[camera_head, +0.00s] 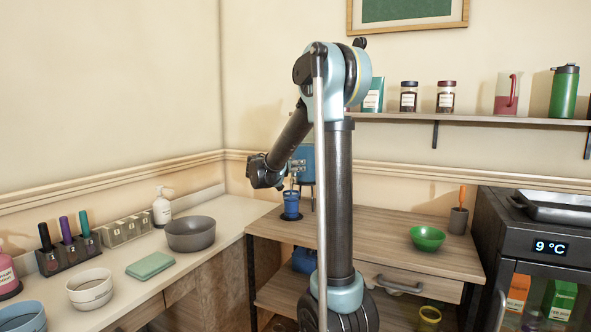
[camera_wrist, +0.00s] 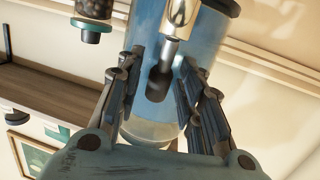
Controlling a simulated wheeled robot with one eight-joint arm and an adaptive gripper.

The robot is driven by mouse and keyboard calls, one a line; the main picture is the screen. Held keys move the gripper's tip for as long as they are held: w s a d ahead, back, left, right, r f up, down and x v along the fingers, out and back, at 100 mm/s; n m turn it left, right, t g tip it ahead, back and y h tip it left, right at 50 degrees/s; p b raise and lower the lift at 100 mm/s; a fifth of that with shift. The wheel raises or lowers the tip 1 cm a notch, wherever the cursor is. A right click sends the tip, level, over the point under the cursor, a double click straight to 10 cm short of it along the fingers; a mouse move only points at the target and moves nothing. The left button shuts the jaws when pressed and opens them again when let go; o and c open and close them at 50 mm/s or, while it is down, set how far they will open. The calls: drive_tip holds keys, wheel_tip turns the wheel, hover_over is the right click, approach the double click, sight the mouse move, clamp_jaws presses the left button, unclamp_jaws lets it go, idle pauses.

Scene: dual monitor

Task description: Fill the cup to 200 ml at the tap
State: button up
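A blue cup (camera_head: 291,206) stands upright on the wooden table, below a blue tank (camera_head: 305,158) with a metal tap. Its fill level and any marks are too small to tell. My gripper (camera_wrist: 161,68) is beside the tap, with its two fingers spread apart in the wrist view. A dark tap lever (camera_wrist: 160,84) shows between the fingers, in front of the blue tank (camera_wrist: 150,45). I cannot tell whether a finger touches the lever. In the head view the fingers are hard to make out.
A green bowl (camera_head: 427,238) and a utensil pot (camera_head: 458,220) stand on the table's right. A grey bowl (camera_head: 191,233), a soap bottle (camera_head: 162,207) and a green cloth (camera_head: 150,265) are on the left counter. A shelf (camera_head: 480,119) with jars hangs behind. The table middle is clear.

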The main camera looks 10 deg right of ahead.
drive_tip(key=shift+s, duration=0.1)
drive_tip(key=v, duration=1.1)
drive_tip(key=shift+s+a, duration=0.25)
drive_tip(key=shift+a, duration=0.1)
drive_tip(key=shift+d, duration=0.1)
drive_tip(key=shift+c, duration=0.2)
